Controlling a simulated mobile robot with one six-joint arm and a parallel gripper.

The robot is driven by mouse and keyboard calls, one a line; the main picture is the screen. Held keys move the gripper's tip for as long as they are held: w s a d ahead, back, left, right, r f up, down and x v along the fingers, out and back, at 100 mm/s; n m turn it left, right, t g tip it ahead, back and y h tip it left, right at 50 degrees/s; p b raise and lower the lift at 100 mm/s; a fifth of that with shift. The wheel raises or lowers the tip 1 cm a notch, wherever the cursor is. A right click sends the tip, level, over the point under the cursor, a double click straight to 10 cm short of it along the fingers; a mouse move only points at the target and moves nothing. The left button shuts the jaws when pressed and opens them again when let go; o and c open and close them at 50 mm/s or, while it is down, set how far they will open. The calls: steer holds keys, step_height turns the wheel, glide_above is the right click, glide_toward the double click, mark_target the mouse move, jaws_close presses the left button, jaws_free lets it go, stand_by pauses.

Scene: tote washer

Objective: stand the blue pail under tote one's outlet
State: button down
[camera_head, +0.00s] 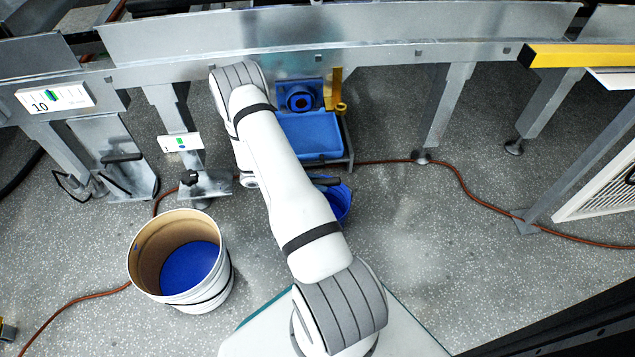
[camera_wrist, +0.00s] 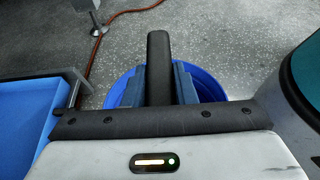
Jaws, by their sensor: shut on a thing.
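The blue pail (camera_head: 341,203) is low over or on the floor below the middle of the frame; my arm hides much of it in the head view. In the wrist view the pail's blue rim (camera_wrist: 208,84) shows behind and on both sides of my gripper (camera_wrist: 158,68). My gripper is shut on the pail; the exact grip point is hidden. A blue tote-like basin (camera_head: 311,135) stands beyond the pail under the rail, with a round blue port (camera_head: 299,99) above it. I cannot tell whether this port is tote one's outlet.
A cream drum (camera_head: 143,268) with a blue inside bottom stands on the floor at left. An orange hose (camera_head: 462,187) runs across the floor. Metal legs (camera_head: 443,105) hold up the rail. A white slatted panel (camera_head: 600,190) is at right.

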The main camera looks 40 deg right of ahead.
steer(key=shift+f, duration=0.1)
stand_by(0.5)
steer(key=c, duration=1.5)
jaws_free()
steer(key=o, duration=0.4)
steer(key=shift+f, duration=0.1)
steer(key=o, duration=1.1)
steer(key=shift+w+a+b, duration=0.3)
steer(key=shift+w+a, duration=0.5)
steer(key=shift+a, duration=0.5)
steer(key=shift+w+a+b, duration=0.25)
steer(key=shift+w+a, duration=0.55)
steer(key=shift+a, duration=0.45)
steer(key=shift+w+a+b, duration=0.3)
steer(key=shift+w+a, duration=0.5)
steer(key=shift+a, duration=0.5)
